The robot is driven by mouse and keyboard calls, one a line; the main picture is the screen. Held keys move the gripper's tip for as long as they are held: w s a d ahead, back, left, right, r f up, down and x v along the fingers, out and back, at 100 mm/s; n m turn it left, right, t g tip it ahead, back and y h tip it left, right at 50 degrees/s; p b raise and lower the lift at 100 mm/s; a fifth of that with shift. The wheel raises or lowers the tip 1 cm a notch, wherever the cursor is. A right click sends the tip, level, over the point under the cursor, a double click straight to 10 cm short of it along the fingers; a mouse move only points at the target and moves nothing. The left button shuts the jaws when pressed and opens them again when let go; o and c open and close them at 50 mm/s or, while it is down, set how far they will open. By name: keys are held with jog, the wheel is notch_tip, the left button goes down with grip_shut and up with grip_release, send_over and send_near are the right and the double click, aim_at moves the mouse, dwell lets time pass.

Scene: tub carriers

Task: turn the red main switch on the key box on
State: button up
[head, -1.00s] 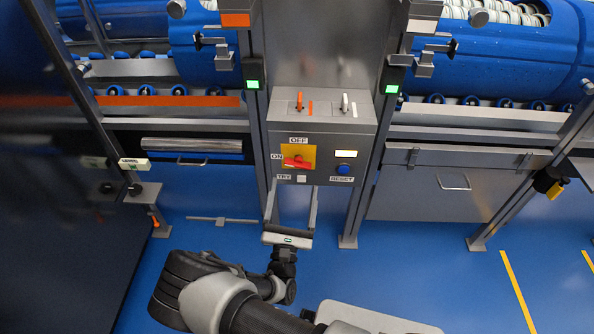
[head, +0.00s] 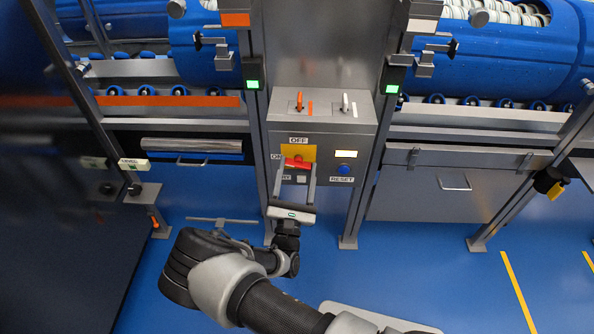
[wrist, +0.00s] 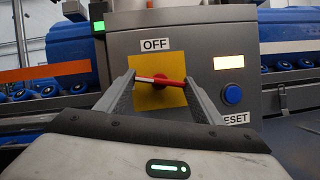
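The red main switch handle (head: 297,163) sits on a yellow plate (head: 307,151) on the grey key box (head: 362,140). In the wrist view the handle (wrist: 162,80) lies nearly level, slightly lower at its right end, with a whitish left end. The OFF label (head: 299,140) is above the plate; the ON label (head: 276,156) is at its left, partly covered by a finger. My gripper (head: 297,168) is open at the plate, its fingers on either side of the handle, one near each end. I cannot tell whether they touch it.
An orange key (head: 299,101) and a white key (head: 345,102) stand on the box top. Grey posts flank the box.

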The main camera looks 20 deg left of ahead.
jog(key=n+y, duration=0.2)
jog(key=n, duration=0.2)
jog(key=shift+d+n, duration=0.1)
jog(key=shift+n, duration=0.2)
jog(key=o, duration=1)
jog(key=shift+o, duration=0.2)
jog(key=p+v, duration=0.1)
jog(key=v, duration=1.6)
jog(key=shift+s+d, duration=0.2)
jog(key=shift+s, duration=0.1)
jog(key=shift+r, duration=0.1)
